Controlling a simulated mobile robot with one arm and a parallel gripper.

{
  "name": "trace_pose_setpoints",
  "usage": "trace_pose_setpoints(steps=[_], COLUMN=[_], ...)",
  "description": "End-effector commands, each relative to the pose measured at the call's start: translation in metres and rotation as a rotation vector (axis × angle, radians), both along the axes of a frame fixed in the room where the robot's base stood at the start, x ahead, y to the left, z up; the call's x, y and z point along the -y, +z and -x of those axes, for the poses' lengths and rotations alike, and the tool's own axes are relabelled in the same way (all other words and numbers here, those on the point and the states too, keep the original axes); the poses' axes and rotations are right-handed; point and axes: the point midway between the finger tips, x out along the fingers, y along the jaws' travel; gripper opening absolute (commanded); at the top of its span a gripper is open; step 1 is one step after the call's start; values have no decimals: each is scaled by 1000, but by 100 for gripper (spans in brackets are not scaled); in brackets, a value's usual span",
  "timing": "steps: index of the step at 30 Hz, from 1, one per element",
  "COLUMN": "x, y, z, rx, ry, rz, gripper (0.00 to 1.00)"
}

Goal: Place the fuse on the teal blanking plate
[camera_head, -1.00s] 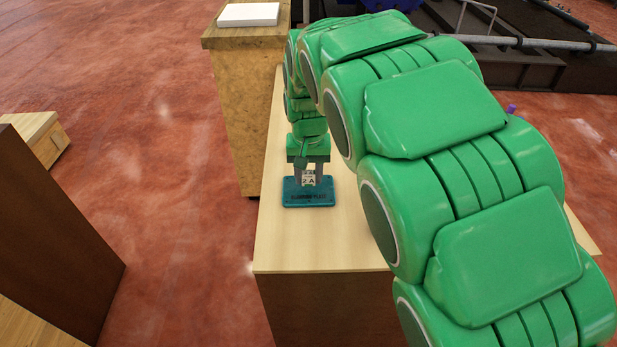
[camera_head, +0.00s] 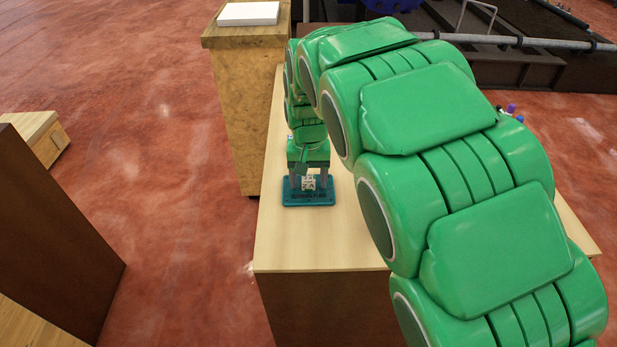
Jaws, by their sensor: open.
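The teal blanking plate (camera_head: 309,198) lies flat on the light wooden table, with dark lettering along its front. The fuse, a small pale block marked "2 A" (camera_head: 308,184), stands upright on the plate near its middle. My gripper (camera_head: 308,182) is above the plate and pointing down. Its two grey fingers are open, one on each side of the fuse, with a visible gap to it. The back of the fuse and the exact finger depth are hidden.
The table (camera_head: 300,240) is bare in front of the plate. A wooden cabinet (camera_head: 245,110) with a white slab (camera_head: 248,14) on top stands behind to the left. My green arm covers most of the table's right side. Small coloured items (camera_head: 511,109) show beyond it.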

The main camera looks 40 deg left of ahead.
Motion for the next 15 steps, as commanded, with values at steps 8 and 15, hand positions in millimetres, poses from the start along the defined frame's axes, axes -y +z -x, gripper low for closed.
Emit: trace_pose_setpoints(steps=[8, 15], x=[-1, 0], y=[30, 73], z=[-1, -1], rx=[4, 1], ry=[0, -1], rz=[-6, -2], gripper=[65, 65])
